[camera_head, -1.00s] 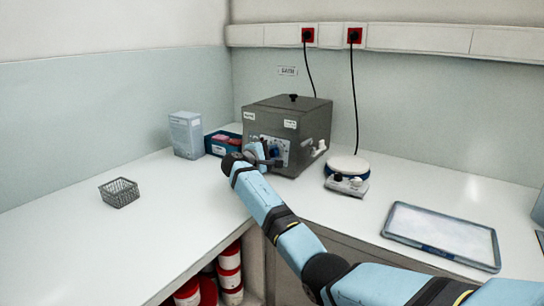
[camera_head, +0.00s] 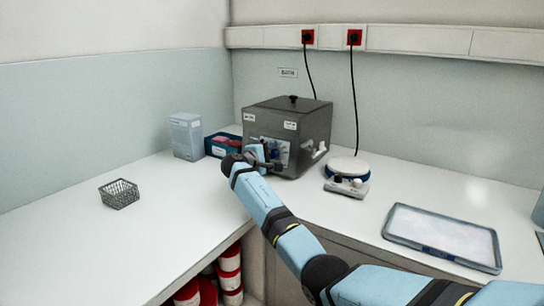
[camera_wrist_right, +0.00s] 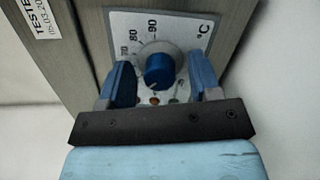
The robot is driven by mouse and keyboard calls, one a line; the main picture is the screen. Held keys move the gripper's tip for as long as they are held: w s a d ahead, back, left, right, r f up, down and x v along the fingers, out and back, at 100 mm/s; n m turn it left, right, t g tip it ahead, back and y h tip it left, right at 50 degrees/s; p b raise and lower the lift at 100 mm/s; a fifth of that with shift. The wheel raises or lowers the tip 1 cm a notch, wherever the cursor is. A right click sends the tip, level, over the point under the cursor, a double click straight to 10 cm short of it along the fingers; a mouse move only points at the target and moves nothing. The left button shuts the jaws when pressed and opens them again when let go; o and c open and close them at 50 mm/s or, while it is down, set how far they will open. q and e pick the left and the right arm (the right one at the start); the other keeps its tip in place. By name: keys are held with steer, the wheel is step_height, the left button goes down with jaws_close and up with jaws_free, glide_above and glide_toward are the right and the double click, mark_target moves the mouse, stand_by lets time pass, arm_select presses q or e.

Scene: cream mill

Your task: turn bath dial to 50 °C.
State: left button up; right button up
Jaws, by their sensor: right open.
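The bath (camera_head: 312,125) is a dark grey box with a knob on its lid, standing at the back corner of the bench. Its blue dial (camera_wrist_right: 158,70) sits on a white front panel (camera_wrist_right: 132,24) marked 70, 80, 90 and °C. I cannot tell the dial's setting for sure. My right gripper (camera_wrist_right: 161,76) is open, with one blue finger on each side of the dial. I see gaps there, with no clear contact. In the head view my right gripper (camera_head: 264,157) is in front of the panel and hides part of it. My left gripper is out of view.
A blue bin (camera_head: 216,151) and a pale box (camera_head: 186,136) stand left of the bath. A white-topped round device (camera_head: 348,167) stands to its right. A wire basket (camera_head: 119,194) is at left, a tray (camera_head: 441,239) at right. The left bench is mostly clear.

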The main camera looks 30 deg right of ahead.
steer(key=p+v, duration=0.1)
steer(key=v, duration=1.3)
steer(key=shift+p, duration=0.3)
